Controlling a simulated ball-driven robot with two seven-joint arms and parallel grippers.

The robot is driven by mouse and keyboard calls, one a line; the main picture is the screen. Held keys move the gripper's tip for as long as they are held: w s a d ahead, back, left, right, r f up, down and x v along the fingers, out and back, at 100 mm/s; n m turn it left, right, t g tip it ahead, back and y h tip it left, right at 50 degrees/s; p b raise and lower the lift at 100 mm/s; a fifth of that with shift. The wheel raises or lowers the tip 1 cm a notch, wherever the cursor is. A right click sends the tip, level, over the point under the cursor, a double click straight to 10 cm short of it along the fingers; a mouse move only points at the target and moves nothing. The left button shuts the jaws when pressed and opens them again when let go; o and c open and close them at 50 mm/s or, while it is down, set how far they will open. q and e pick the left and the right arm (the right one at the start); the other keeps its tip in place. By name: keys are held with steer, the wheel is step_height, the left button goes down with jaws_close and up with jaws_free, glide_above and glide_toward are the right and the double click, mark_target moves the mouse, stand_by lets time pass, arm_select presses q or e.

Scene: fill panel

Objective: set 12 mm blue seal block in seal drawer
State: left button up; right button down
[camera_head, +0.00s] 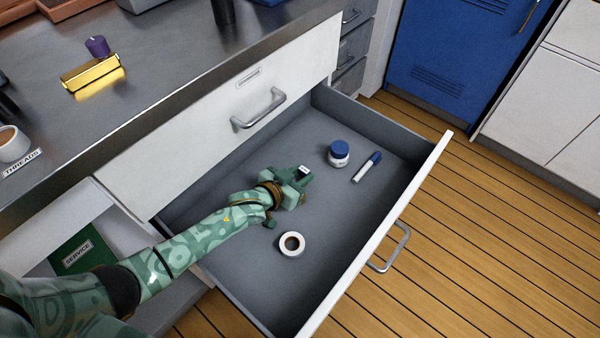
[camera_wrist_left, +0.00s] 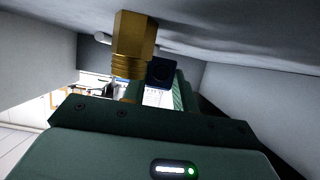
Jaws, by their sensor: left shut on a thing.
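The seal drawer (camera_head: 350,215) is pulled open, with a grey floor and a white front. My left gripper (camera_head: 300,177) is inside it, low over the middle of the floor, and shut on the seal block. In the head view only a small dark part of the seal block (camera_head: 304,169) with a white label shows between the fingers. I cannot tell whether the block touches the floor. My right gripper is not in view.
In the drawer are a white tape roll (camera_head: 292,244), a blue-lidded jar (camera_head: 339,153) and a blue-capped marker (camera_head: 367,167). A lower drawer with a green service book (camera_head: 82,252) is open at left.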

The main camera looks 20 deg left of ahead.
mark_target(306, 168)
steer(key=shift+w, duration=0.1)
arm_select(q)
steer(key=o, duration=0.9)
steer(key=shift+o, duration=0.2)
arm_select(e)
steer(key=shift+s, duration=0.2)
arm_select(q)
steer(key=s+r+p, duration=0.1)
steer(key=s+a+r+p, duration=0.1)
steer(key=r+p, duration=0.1)
steer(key=shift+s, duration=0.3)
steer(key=p+v, duration=0.3)
steer(key=v, duration=0.5)
steer(key=shift+s+a+f+p, duration=0.15)
steer(key=shift+s+a+p, duration=0.15)
steer(key=shift+s+p, duration=0.1)
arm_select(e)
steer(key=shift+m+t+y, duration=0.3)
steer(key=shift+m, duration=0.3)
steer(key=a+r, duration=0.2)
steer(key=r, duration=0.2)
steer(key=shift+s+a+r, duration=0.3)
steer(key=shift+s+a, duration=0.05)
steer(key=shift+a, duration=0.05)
